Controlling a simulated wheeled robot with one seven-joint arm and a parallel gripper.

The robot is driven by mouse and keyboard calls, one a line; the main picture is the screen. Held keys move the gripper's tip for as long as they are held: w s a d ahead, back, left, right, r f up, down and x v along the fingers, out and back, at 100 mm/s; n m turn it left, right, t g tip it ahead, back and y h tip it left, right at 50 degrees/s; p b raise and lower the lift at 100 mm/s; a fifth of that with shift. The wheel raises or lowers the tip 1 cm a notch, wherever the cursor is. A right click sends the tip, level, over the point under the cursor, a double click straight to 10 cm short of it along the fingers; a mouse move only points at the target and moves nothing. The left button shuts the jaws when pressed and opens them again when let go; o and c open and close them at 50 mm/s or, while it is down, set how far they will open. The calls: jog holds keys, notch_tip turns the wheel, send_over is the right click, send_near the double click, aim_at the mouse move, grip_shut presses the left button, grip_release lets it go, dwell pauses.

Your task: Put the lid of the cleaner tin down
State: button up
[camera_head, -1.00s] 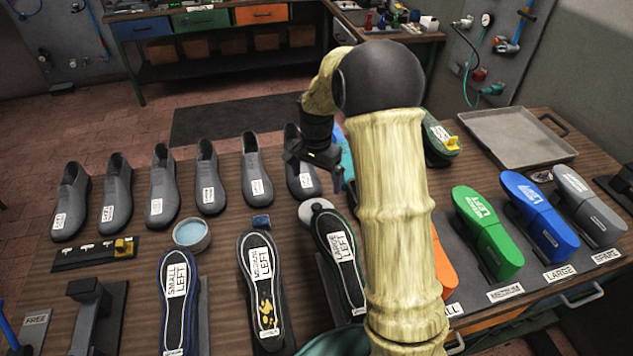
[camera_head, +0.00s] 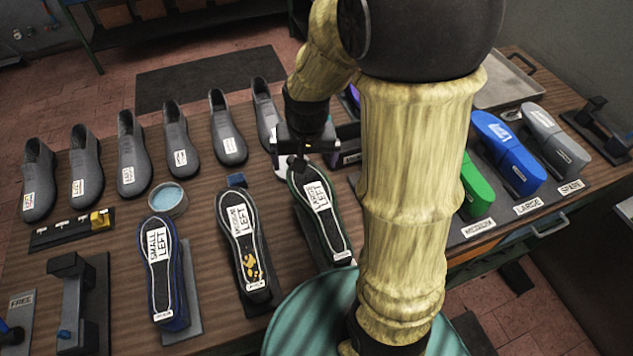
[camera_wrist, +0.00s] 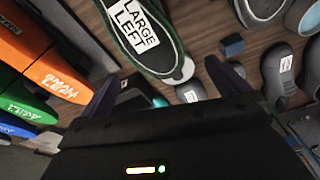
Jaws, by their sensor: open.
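The lid (camera_head: 282,162) is a pale grey disc lying on the bench at the toe of the large left sole (camera_head: 320,200). My gripper hides most of it in the head view. In the wrist view a light sliver of the lid (camera_wrist: 186,70) shows beside the sole's toe. The cleaner tin (camera_head: 168,199) stands open to the left, with light blue contents. Its rim also shows at the top of the wrist view (camera_wrist: 262,10). My gripper (camera_head: 298,158) is above the lid, its fingers spread apart in the wrist view (camera_wrist: 165,85), with nothing visibly held between them.
A small blue block (camera_head: 236,180) lies by the medium left sole (camera_head: 240,230). A row of grey shoes (camera_head: 176,140) stands behind. The small left sole (camera_head: 160,260) is at the left. Green (camera_head: 474,185) and blue (camera_head: 508,150) lasts stand on the right, beyond my arm.

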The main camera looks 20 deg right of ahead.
jog(key=s+n, duration=0.1)
jog(key=s, duration=0.3)
jog(key=s+n, duration=0.2)
jog(key=s, duration=0.2)
jog(key=shift+t, duration=0.4)
jog(key=shift+w, duration=0.15)
